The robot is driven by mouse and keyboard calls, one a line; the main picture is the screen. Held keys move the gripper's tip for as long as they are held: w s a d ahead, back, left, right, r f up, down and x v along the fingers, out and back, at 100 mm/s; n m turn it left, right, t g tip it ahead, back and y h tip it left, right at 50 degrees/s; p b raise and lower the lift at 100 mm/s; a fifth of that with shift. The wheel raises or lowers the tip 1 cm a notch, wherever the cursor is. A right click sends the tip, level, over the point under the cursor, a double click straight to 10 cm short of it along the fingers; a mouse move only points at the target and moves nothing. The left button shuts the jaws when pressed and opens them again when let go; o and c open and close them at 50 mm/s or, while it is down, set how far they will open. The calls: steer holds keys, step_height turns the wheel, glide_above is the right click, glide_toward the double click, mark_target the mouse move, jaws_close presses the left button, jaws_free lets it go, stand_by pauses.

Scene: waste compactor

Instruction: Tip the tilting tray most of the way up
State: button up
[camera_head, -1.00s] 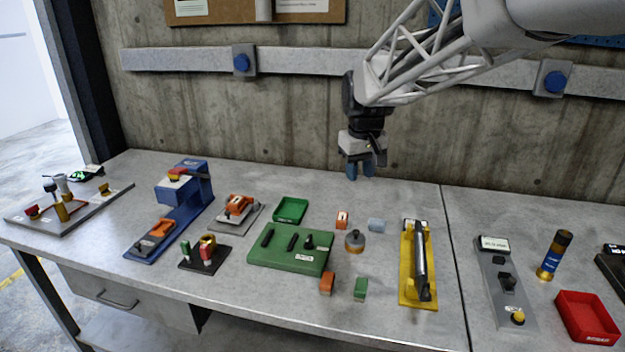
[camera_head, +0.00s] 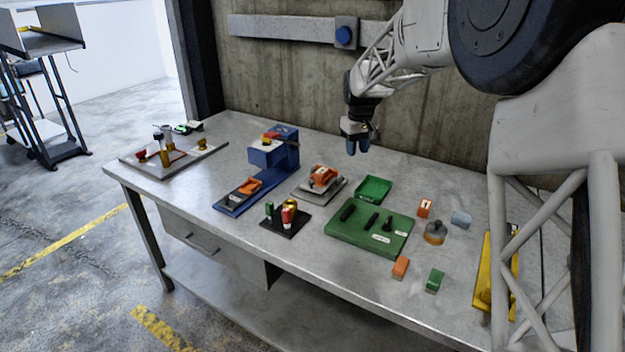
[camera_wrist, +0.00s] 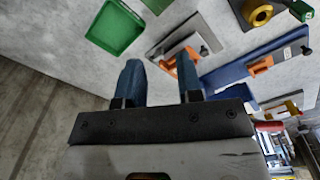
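I cannot tell for certain which piece is the tilting tray. An orange device on a grey plate (camera_head: 322,178) sits mid-bench, and it also shows in the wrist view (camera_wrist: 183,47). A small green tray (camera_head: 373,190) lies right of it and shows in the wrist view too (camera_wrist: 117,27). A blue press-like stand (camera_head: 275,155) with a long base stands to its left. My gripper (camera_head: 357,143) hangs above the back of the bench, near the wall, apart from all these. In the wrist view its two blue fingers (camera_wrist: 159,75) are spread with nothing between them.
A green board with black pieces (camera_head: 368,228) and small orange and green blocks (camera_head: 435,281) lie at right. A dark plate with coloured posts (camera_head: 286,219) is near the front edge. A grey plate with fittings (camera_head: 172,160) is far left. My arm covers the right side.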

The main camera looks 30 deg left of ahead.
mark_target(312, 181)
steer(key=a+f, duration=0.3)
steer(key=a, duration=0.2)
steer(key=a+f+n, duration=0.1)
steer(key=a+f, duration=0.2)
steer(key=a, duration=0.2)
steer(key=a+f+n, duration=0.1)
steer(key=a+f, duration=0.2)
steer(key=a, duration=0.3)
steer(key=shift+w, duration=0.25)
steer(key=shift+f, duration=3.85)
jaws_close()
